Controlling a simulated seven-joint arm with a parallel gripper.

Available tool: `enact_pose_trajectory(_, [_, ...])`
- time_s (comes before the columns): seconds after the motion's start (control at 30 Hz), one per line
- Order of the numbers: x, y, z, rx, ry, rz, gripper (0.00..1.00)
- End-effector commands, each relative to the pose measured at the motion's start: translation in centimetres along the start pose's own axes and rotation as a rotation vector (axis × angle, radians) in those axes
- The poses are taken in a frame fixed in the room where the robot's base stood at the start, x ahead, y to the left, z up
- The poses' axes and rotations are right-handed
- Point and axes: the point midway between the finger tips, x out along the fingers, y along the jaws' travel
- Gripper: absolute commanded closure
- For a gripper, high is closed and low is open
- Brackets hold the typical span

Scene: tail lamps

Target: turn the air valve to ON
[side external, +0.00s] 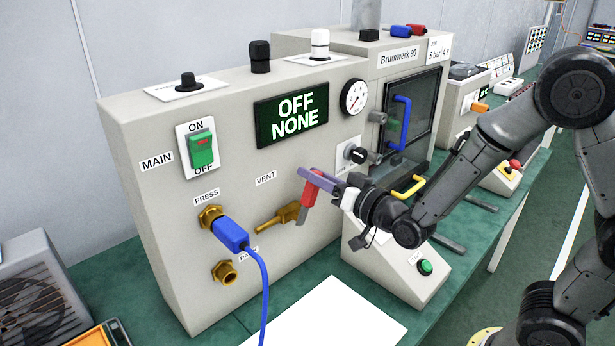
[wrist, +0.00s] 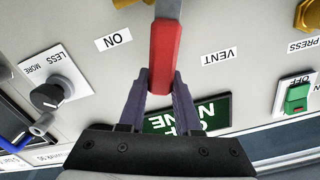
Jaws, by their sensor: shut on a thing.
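The air valve is a brass body (side external: 277,217) on the front of the beige machine, with a grey lever that has a red sleeve (side external: 308,192). In the wrist view the red sleeve (wrist: 166,55) stands between the purple fingers of my gripper (wrist: 162,78), which is shut on it. In the side view my gripper (side external: 316,182) reaches in from the right and covers part of the lever. The wrist view is upside down; the lever lies between the ON label (wrist: 113,38) and the VENT label (wrist: 219,56). The ON label is hidden in the side view.
The display (side external: 291,117) reads OFF NONE. A green MAIN switch (side external: 202,149) is at left. A blue plug (side external: 230,234) with a cable sits in the PRESS port, left of the valve. A gauge (side external: 354,97) and a black knob (side external: 356,154) are to the right.

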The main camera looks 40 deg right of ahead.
Motion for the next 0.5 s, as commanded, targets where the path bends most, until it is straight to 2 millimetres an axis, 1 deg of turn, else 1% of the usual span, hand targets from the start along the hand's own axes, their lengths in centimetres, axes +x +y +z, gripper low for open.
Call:
enact_pose_trajectory(0.03, [0.0, 0.7, 0.0, 0.044, 0.0, 0.004, 1.0])
enact_pose_trajectory(0.27, [0.0, 2.8, 0.4, 0.262, 0.001, 0.004, 1.0])
enact_pose_trajectory(0.5, [-0.1, 4.9, 1.3, 0.491, 0.0, 0.005, 1.0])
